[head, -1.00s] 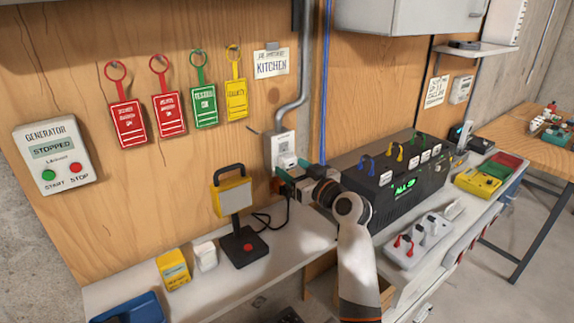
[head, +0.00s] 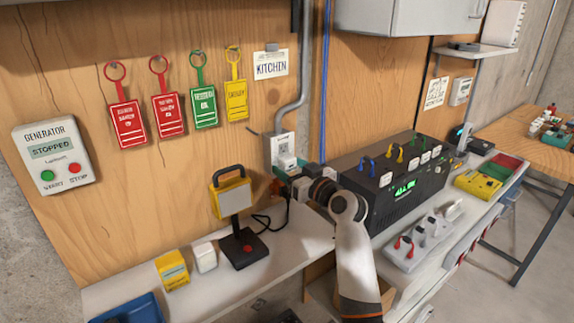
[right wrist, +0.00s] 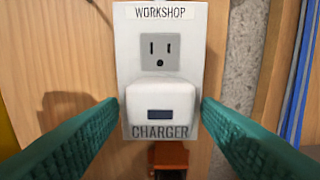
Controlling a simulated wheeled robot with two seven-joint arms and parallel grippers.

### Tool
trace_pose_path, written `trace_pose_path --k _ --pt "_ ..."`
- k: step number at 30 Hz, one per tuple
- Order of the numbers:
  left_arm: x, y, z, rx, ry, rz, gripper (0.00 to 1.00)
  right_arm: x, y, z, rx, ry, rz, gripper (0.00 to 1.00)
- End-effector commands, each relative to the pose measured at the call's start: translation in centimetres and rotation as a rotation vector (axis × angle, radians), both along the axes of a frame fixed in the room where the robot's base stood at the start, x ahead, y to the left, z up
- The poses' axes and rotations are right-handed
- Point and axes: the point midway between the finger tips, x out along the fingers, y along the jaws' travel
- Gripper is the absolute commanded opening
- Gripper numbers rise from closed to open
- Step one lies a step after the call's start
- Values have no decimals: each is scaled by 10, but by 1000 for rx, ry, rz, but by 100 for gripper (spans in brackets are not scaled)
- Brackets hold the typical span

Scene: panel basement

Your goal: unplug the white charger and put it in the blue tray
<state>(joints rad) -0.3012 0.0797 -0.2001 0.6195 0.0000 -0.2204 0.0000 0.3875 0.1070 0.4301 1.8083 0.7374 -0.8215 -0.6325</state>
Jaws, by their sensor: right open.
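The white charger (right wrist: 158,107) sits plugged into the lower socket of the wall outlet (right wrist: 160,50), above a label reading CHARGER. It also shows in the head view (head: 287,162). My right gripper (right wrist: 158,112) is open, with one green finger on each side of the charger and a small gap on both sides. In the head view my right gripper (head: 283,178) is at the outlet, its tips partly hidden. The blue tray (head: 128,309) is at the bottom left of the bench, cut by the frame edge. My left gripper is not in view.
A work lamp (head: 238,218) stands left of the outlet. A yellow box (head: 172,270) and a white block (head: 204,257) sit between it and the tray. A black power unit (head: 395,185) is right of my arm. An orange thing (right wrist: 168,158) is below the charger.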

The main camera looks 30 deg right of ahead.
Motion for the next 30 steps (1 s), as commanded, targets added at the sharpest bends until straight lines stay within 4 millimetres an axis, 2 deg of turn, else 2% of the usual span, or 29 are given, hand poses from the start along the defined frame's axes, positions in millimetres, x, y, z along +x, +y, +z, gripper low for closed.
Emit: trace_pose_path --k 19,27,30 --pt "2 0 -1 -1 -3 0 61 0 0 0 0 -1 0 57" --pt "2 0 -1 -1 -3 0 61 0 0 0 0 -1 0 12" --pt "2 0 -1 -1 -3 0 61 0 0 0 0 -1 0 0"
